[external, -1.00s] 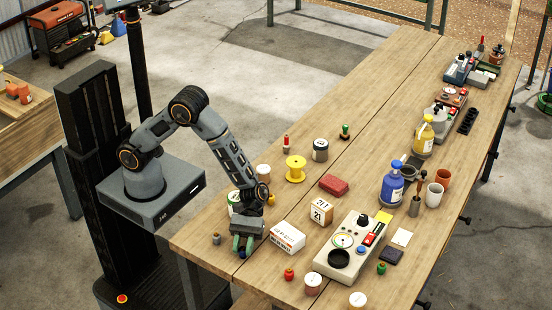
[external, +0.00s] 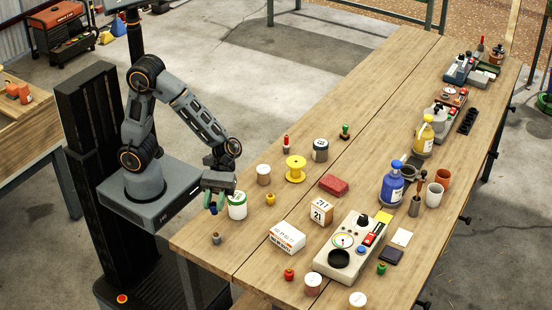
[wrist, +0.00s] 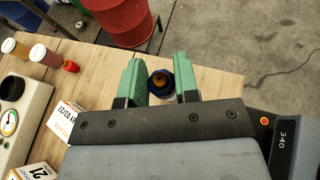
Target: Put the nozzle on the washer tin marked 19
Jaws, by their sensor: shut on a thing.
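My gripper (external: 213,204) is shut on a small blue nozzle (external: 213,209) and holds it above the table's near left end. In the wrist view the blue nozzle (wrist: 160,90) sits between the green fingers. A white tin with a green band (external: 237,206) stands just right of the gripper. Other tins are a brownish one (external: 263,174), a dark grey one (external: 320,150) and two at the front edge (external: 313,285) (external: 358,300). Their markings are too small to read, so I cannot tell which is 19.
Loose small nozzle-like pieces stand about: grey (external: 216,238), yellow (external: 270,199), red (external: 289,274) and green (external: 382,268). A white box (external: 287,238), a 21 cube (external: 321,212), a yellow spool (external: 295,169) and a gauge unit (external: 345,247) stand to the right.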

